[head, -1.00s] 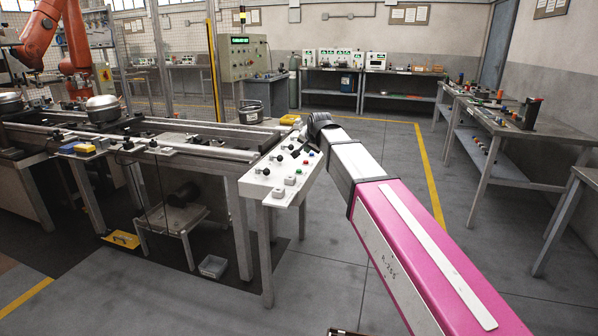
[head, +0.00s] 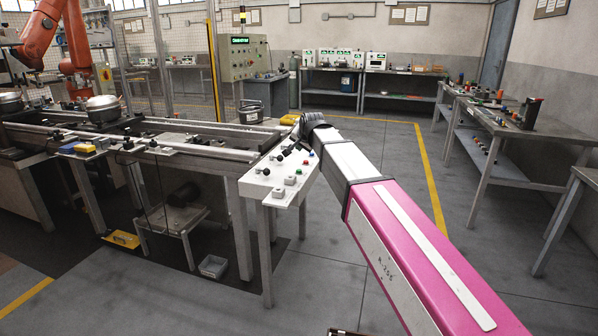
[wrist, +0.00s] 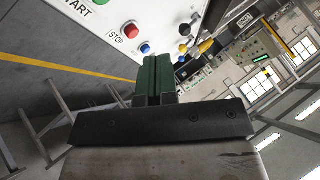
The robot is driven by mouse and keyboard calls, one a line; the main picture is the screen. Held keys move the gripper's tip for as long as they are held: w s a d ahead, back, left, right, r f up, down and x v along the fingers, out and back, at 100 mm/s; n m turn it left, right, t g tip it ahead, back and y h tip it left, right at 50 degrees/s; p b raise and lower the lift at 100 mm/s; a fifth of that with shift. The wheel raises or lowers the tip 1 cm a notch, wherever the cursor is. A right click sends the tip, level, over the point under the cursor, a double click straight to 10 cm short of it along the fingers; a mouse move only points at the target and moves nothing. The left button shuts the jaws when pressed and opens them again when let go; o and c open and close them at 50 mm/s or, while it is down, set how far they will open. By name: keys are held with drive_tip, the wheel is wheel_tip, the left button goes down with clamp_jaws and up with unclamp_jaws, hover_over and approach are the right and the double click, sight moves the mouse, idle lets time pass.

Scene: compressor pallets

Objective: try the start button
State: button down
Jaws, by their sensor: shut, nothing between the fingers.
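The green start button (wrist: 103,2) is cut by the top edge, beside the START lettering. Below it are a red stop button (wrist: 131,31) and a blue button (wrist: 145,48). My gripper (wrist: 157,62) has its green fingers shut and empty, pointing toward the panel near the blue button. I cannot tell the gap to the panel. In the head view the panel (head: 262,190) stands at the conveyor's end, and my arm hides the gripper.
Black joystick knobs (head: 267,171) and grey boxes stand on the panel. A conveyor (head: 215,152) runs left from it. The right side has a workbench (head: 530,130) with small parts. The floor (head: 400,160) between is clear, with a yellow line.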

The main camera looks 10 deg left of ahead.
sight(301, 170)
drive_tip(key=shift+f, duration=3.1)
drive_tip(key=shift+f, duration=0.9)
idle(0.3)
idle(0.4)
drive_tip(key=shift+r, duration=0.95)
drive_tip(key=shift+r, duration=2.5)
